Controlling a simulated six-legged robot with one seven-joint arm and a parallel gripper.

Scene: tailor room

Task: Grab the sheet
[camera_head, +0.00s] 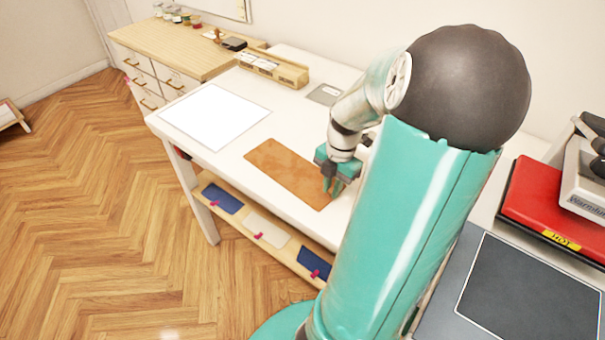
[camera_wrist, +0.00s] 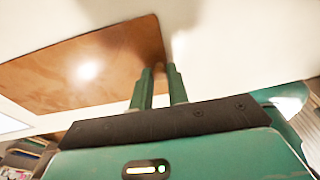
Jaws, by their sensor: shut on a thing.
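A brown leather-like sheet (camera_head: 285,170) lies on the white table (camera_head: 232,160), near its front edge. My gripper (camera_head: 329,187) is at the right end of this sheet, pointing down. In the wrist view the brown sheet (camera_wrist: 90,68) fills the upper left, with a bright spot of light on it. There my gripper (camera_wrist: 159,68) has its two fingers close together at the sheet's edge, shut on it. The exact contact at the fingertips is hard to make out. A white sheet (camera_head: 214,116) lies apart, further left on the table.
A wooden rack (camera_head: 272,69) and a small grey plate (camera_head: 324,95) are at the table's back. A low shelf (camera_head: 235,222) with coloured pieces runs below its front. A red heat press (camera_head: 550,210) stands at right. A wooden drawer cabinet (camera_head: 180,52) is behind left.

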